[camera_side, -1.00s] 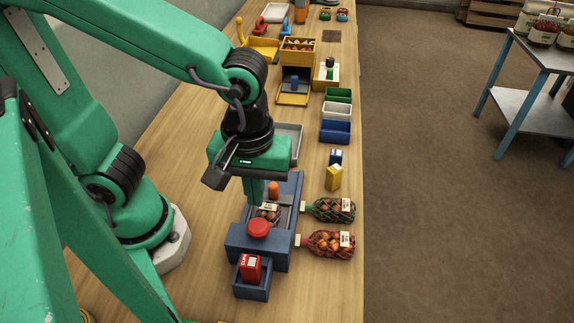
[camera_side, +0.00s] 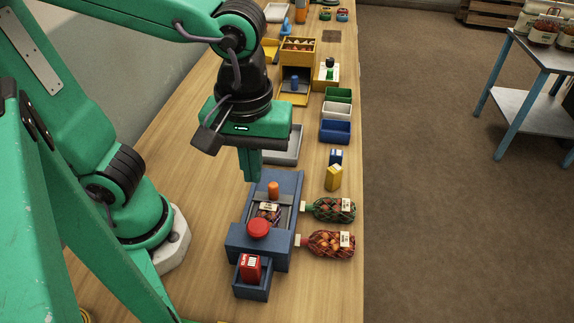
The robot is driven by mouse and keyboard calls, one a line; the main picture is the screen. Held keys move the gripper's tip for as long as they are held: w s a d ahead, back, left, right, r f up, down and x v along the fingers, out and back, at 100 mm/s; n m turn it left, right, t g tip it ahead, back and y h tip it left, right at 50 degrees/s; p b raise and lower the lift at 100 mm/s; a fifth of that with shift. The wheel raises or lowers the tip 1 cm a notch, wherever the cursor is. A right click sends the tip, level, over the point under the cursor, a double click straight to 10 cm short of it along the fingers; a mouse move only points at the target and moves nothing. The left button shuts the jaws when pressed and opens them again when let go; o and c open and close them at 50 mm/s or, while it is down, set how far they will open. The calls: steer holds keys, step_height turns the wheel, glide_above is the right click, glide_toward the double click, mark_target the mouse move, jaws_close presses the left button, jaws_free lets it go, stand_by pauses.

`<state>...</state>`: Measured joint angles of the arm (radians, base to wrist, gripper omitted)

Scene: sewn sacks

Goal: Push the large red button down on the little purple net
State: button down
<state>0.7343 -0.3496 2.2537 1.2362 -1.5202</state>
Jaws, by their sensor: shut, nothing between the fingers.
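The large red button (camera_side: 258,230) is a round cap on the front part of a blue machine (camera_side: 238,245). A small net (camera_side: 265,219) with a white tag lies in the machine's channel, just behind the button. Its purple colour is hard to make out at this size, and the button partly hides it. My gripper (camera_side: 250,179) is shut and empty. It points down above the far left end of the machine, behind the button and apart from it.
An orange knob (camera_side: 273,189) stands on the machine. A green net (camera_side: 332,210) and a red net (camera_side: 332,244) lie to its right. A red packet (camera_side: 250,267) sits in a blue box (camera_side: 252,292) in front. Yellow (camera_side: 333,178) and blue packets stand behind right.

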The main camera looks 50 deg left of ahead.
steer(key=shift+f, duration=0.1)
stand_by(0.3)
steer(key=m+t, duration=0.1)
steer(key=m, duration=1.6)
glide_toward(258, 225)
steer(key=shift+a+r+h, duration=0.25)
steer(key=shift+a+h, duration=0.1)
steer(key=shift+h, duration=0.05)
steer(key=shift+f, duration=0.1)
steer(key=shift+w+d+f, duration=0.15)
steer(key=shift+f, duration=1.5)
steer(key=shift+w+d+f, duration=0.1)
steer(key=shift+w+f, duration=0.05)
steer(key=shift+f, duration=1.55)
